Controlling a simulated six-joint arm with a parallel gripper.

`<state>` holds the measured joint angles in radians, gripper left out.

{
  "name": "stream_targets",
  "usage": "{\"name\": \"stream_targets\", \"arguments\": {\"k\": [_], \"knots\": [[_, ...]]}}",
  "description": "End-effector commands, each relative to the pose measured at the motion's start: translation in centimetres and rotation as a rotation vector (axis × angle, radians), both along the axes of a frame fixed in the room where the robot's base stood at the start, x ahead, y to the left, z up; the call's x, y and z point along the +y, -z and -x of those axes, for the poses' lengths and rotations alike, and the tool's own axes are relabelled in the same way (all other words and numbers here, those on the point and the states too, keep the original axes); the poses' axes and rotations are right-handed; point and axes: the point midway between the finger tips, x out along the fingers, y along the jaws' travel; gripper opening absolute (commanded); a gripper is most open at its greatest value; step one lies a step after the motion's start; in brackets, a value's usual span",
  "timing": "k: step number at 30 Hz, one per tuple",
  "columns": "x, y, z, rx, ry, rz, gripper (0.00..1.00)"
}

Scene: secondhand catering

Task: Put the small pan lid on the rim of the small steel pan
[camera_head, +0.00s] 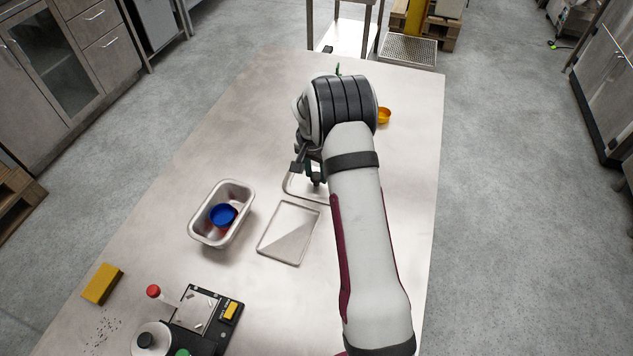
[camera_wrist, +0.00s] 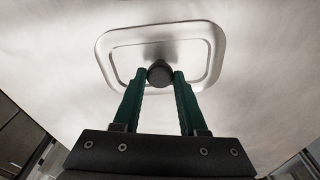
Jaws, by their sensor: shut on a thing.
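The small pan lid is a rounded rectangular steel lid with a dark knob; in the wrist view the lid (camera_wrist: 105,62) lies beyond my fingers. My gripper (camera_wrist: 160,76) has its two green fingers shut on the knob, one on each side. In the head view my arm covers most of the lid (camera_head: 291,191) and much of my gripper (camera_head: 316,180). I cannot tell whether the lid touches the table. The small steel pan (camera_head: 240,228) stands to the left of my gripper in the head view, with a blue round container (camera_head: 222,215) and something red inside.
A flat rectangular steel plate (camera_head: 287,234) lies right of the pan. An orange bowl (camera_head: 384,116) is behind my arm. A yellow sponge (camera_head: 102,284) and a black device (camera_head: 208,318) with a red-knobbed lever (camera_head: 154,291) are at front left. The table (camera_head: 235,130) behind the pan is clear.

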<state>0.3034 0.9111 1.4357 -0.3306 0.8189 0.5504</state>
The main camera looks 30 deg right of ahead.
Motion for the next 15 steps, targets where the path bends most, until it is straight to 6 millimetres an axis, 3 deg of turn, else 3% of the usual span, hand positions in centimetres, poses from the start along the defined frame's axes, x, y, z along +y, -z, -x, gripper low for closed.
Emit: {"name": "stream_targets", "arguments": {"k": [1, 3, 15], "knots": [[0.0, -0.02, -0.01, 0.0, 0.0, 0.0, 0.1], [0.0, -0.02, -0.01, 0.0, 0.0, 0.0, 0.0], [-0.01, -0.45, -0.05, -0.001, 0.0, 0.0, 0.0]]}}
